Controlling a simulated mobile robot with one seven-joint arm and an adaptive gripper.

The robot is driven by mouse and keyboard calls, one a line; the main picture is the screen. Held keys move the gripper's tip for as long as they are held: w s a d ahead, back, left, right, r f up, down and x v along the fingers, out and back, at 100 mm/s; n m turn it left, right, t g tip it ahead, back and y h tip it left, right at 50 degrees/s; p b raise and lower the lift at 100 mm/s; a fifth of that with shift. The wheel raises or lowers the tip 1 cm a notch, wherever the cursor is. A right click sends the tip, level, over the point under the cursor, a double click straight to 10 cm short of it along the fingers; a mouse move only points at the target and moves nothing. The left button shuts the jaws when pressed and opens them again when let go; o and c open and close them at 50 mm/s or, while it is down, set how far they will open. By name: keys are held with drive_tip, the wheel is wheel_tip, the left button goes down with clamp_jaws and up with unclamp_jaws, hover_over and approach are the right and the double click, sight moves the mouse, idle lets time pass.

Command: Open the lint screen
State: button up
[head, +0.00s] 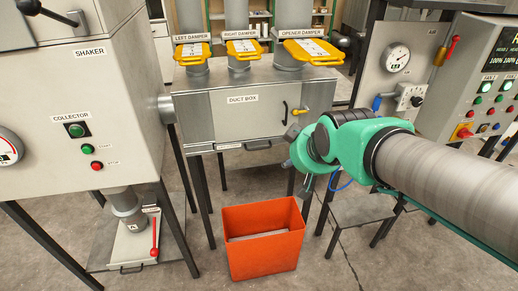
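The grey duct box (215,115) stands on legs in the middle of the head view, with a black upright handle on its front door. Along its lower front edge runs a narrow strip with a dark pull handle (258,146) and a small label (228,146) too small to read. This strip may be the lint screen's front; it looks flush with the box. My arm comes in from the right, and its green joint covers the box's lower right corner.
An orange bin (265,241) stands on the floor below the duct box. A low grey stand (360,211) and control panels are at right. Yellow damper handles (311,50) top the duct box.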

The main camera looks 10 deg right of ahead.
drive_tip(key=w+f+n+t+p, duration=0.1)
drive_tip(key=w+f+n+t, duration=0.4)
drive_tip(key=w, duration=1)
drive_tip(key=w+f+n+t+p, duration=0.1)
drive_tip(key=w+f+n, duration=0.1)
drive_tip(key=w+f, duration=0.95)
drive_tip(key=w+a+f+n+t, duration=0.1)
drive_tip(key=w+f+n+t, duration=0.25)
drive_tip(key=w+f, duration=0.3)
drive_tip(key=n+t+p, duration=0.1)
drive_tip(key=n+t, duration=0.2)
drive_tip(key=n, duration=0.1)
approach(259, 149)
drive_tip(key=r+v, duration=0.1)
drive_tip(key=v, duration=0.2)
drive_tip(key=shift+s+f+g, duration=0.25)
drive_tip(key=shift+s+f, duration=0.05)
drive_tip(key=shift+f, duration=0.1)
drive_tip(key=shift+w, duration=0.15)
drive_tip(key=w+r, duration=0.1)
drive_tip(key=w, duration=0.8)
drive_tip(key=w+r, duration=0.1)
drive_tip(key=w, duration=0.3)
drive_tip(key=shift+w+r+b, duration=0.15)
drive_tip(key=shift+r+b, duration=0.2)
drive_tip(key=shift+b, duration=0.05)
clamp_jaws()
